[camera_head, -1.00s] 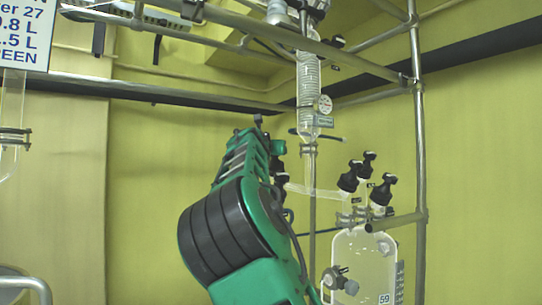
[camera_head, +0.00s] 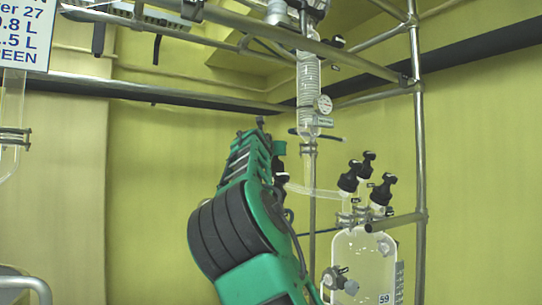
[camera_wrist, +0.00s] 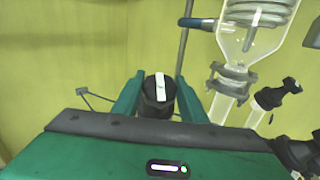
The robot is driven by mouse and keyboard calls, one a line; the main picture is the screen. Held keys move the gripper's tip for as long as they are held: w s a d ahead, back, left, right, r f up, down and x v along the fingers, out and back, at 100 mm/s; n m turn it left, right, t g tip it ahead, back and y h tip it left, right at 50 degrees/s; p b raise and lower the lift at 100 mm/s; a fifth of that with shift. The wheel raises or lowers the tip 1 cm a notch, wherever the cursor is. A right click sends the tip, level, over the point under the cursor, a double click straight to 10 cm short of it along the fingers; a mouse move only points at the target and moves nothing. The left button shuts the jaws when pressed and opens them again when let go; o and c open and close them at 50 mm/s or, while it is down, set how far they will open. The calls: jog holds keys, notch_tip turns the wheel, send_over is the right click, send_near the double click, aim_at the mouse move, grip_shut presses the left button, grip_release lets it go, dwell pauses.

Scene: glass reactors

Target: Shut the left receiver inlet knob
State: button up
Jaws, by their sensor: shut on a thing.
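A black knob with a white bar across its top (camera_wrist: 150,97) stands between the two green fingers of my gripper (camera_wrist: 160,88) in the wrist view. The fingers are shut on it from both sides. The bar points nearly straight up and down in that picture. In the head view, my green arm hides most of the gripper and the held knob. A black part (camera_head: 281,168) shows just right of my arm, by the end of a pale glass side tube (camera_head: 312,191). I cannot tell which receiver the held knob belongs to.
A glass vessel labelled 59 (camera_head: 350,262) stands at the right, with several black knobs (camera_head: 382,190) on top. A coil condenser (camera_head: 308,85) hangs above. Metal frame pipes (camera_head: 419,150) run at the right and overhead. A glass joint (camera_wrist: 230,82) is right of the fingers.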

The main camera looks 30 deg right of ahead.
jog(key=shift+a+m+h, duration=0.1)
jog(key=shift+m+h, duration=0.2)
jog(key=shift+m, duration=0.1)
jog(key=shift+w+r+m+g+h, duration=0.1)
jog(key=shift+m+g+h, duration=0.6)
jog(key=shift+m+g, duration=0.7)
jog(key=shift+m+g+h, duration=0.7)
jog(key=shift+m+g, duration=0.6)
jog(key=shift+m, duration=0.1)
jog(key=shift+o, duration=0.2)
jog(key=shift+r+m+g, duration=0.1)
jog(key=shift+m+g, duration=0.4)
jog(key=shift+m, duration=0.3)
jog(key=shift+a, duration=0.1)
jog(key=o, duration=1)
jog(key=shift+w, duration=0.1)
jog(key=shift+g, duration=0.4)
jog(key=shift+s+f+n+t, duration=0.2)
jog(key=shift+n+t, duration=0.2)
jog(key=shift+t, duration=0.2)
